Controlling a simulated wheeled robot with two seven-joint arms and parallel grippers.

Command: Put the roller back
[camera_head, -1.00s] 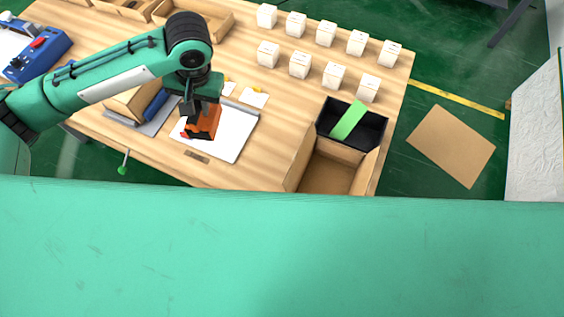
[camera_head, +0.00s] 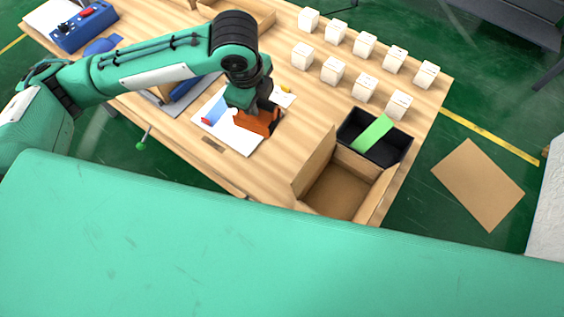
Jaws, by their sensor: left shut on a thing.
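My left gripper (camera_head: 257,121), with orange-brown jaw parts, is low over a white board (camera_head: 238,145) on the wooden table. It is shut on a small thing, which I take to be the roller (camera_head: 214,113). Red, blue and pale parts of it show just left of the jaws; the rest is hidden by the gripper. I cannot tell whether it touches the board. My right gripper is not in view.
An open cardboard box (camera_head: 337,192) and a black tray (camera_head: 399,149) with a green strip (camera_head: 372,132) stand to the right. Several white boxes (camera_head: 333,71) stand in rows behind. A blue control box (camera_head: 84,27) is at the far left. A lever with a green knob (camera_head: 141,146) juts at the front edge.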

